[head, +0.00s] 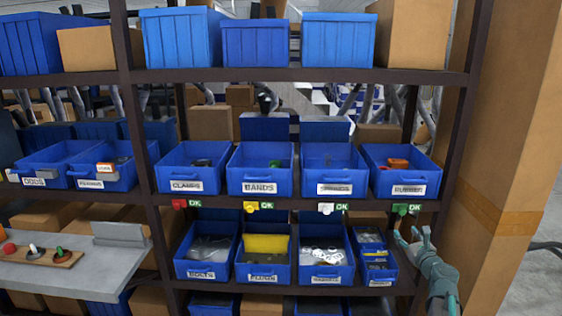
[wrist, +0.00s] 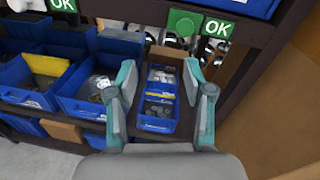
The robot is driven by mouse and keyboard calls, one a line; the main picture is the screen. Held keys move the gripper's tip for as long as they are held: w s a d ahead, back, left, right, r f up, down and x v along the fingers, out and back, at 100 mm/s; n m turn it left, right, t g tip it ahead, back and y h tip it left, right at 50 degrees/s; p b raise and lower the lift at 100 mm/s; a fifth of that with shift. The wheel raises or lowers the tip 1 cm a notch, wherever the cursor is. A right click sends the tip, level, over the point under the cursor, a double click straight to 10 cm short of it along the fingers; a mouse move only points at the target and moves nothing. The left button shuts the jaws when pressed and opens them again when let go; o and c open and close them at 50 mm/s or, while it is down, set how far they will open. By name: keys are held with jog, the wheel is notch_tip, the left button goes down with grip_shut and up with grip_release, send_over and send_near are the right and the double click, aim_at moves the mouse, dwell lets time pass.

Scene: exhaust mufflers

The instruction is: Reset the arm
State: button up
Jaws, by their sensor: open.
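My gripper (head: 412,237) is at the lower right in the head view, in front of the right post of the shelf rack, near the small lower bins. In the wrist view my gripper (wrist: 160,95) shows two teal-and-grey fingers spread wide apart with nothing held between them. Beyond the fingers, small blue bins (wrist: 157,125) with parts stand on the lower shelf. They also show in the head view (head: 379,266). The gap between the fingers and these bins is hard to judge.
A dark shelf rack carries labelled blue bins, including BANDS (head: 260,187) and RUBBER (head: 408,191). A green button (wrist: 185,22) with an OK sign is on the shelf edge above my gripper. Cardboard boxes (head: 520,150) stand close on the right. A grey table (head: 70,275) is at the left.

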jog(key=s+a+f+n+g+y, duration=0.2)
jog(key=s+a+f+n+g, duration=0.2)
jog(key=s+a+f+n, duration=0.55)
jog(key=s+a+f+n+g+y, duration=0.1)
jog(key=s+a+f+n+g, duration=0.35)
jog(key=f, duration=0.95)
jog(key=s+a+f+n+g+y, duration=0.2)
jog(key=s+a+f+n+g, duration=0.25)
jog(key=a+f+n, duration=0.4)
jog(key=s+a+f+n+g+h, duration=0.1)
jog(key=s+f, duration=0.5)
jog(key=s, duration=0.6)
jog(key=s+a+f+n+g+h, duration=0.2)
jog(key=s+a+f+n+g, duration=0.2)
jog(key=s, duration=0.7)
jog(key=s+a+f+n+g+h, duration=0.1)
jog(key=s+a+f+n+g, duration=0.2)
jog(key=s+f+n+g, duration=0.3)
jog(key=s+f, duration=0.4)
jog(key=s, duration=0.2)
jog(key=shift+s+a+n+h, duration=0.15)
jog(key=shift+s+n+h, duration=0.15)
jog(key=shift+s+n, duration=0.05)
dwell(0.7)
